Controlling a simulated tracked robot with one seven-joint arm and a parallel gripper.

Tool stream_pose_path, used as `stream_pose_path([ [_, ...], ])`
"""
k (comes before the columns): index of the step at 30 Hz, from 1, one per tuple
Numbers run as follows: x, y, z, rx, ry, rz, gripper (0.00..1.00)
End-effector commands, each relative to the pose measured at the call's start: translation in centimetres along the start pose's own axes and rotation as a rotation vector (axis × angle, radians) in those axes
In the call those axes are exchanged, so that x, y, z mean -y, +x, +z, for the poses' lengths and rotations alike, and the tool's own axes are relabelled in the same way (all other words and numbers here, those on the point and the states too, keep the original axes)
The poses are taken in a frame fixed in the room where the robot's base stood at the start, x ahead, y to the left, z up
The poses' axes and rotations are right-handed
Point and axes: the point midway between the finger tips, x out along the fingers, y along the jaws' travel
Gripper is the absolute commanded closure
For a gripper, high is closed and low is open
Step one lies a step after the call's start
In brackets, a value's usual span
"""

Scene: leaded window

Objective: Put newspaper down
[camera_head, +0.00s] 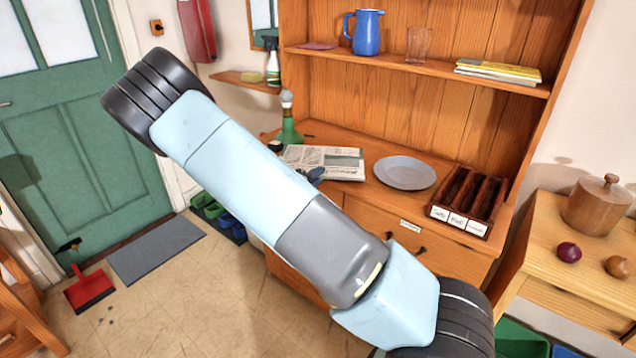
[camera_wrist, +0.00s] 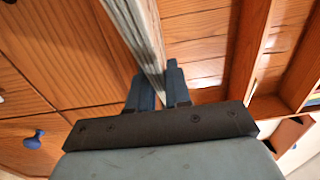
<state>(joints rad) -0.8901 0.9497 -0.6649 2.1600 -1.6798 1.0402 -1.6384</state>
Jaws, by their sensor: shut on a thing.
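The newspaper (camera_head: 330,161) is a folded, grey-white printed sheet, roughly level at the counter of the wooden dresser (camera_head: 375,140). I cannot tell whether it touches the counter or is just above it. My gripper (camera_head: 315,174) is at its front edge, partly hidden by my arm. In the wrist view, the newspaper (camera_wrist: 143,35) shows edge-on as a pale layered strip. It passes between the two dark fingers of my gripper (camera_wrist: 158,88), which are shut on it. My arm may hide part of its near left side.
A grey plate (camera_head: 405,172) lies right of the newspaper, then a divided wooden tray (camera_head: 470,198). A green-based lamp-like object (camera_head: 288,125) stands behind left. A blue jug (camera_head: 366,32), a glass (camera_head: 417,44) and books (camera_head: 498,72) are on the shelf above.

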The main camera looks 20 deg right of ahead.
Motion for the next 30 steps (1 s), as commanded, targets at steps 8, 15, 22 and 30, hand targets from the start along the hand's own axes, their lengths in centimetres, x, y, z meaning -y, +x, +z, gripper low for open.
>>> stream_pose_path([
  [8, -2.2, 0.0, -0.1, 0.000, 0.002, -0.001, 1.00],
  [15, -2.2, 0.0, -0.1, -0.001, 0.001, 0.000, 0.71],
  [22, -2.2, 0.1, -0.1, -0.001, 0.001, 0.000, 0.56],
  [30, -2.2, -0.5, -0.1, 0.000, 0.001, 0.000, 0.56],
])
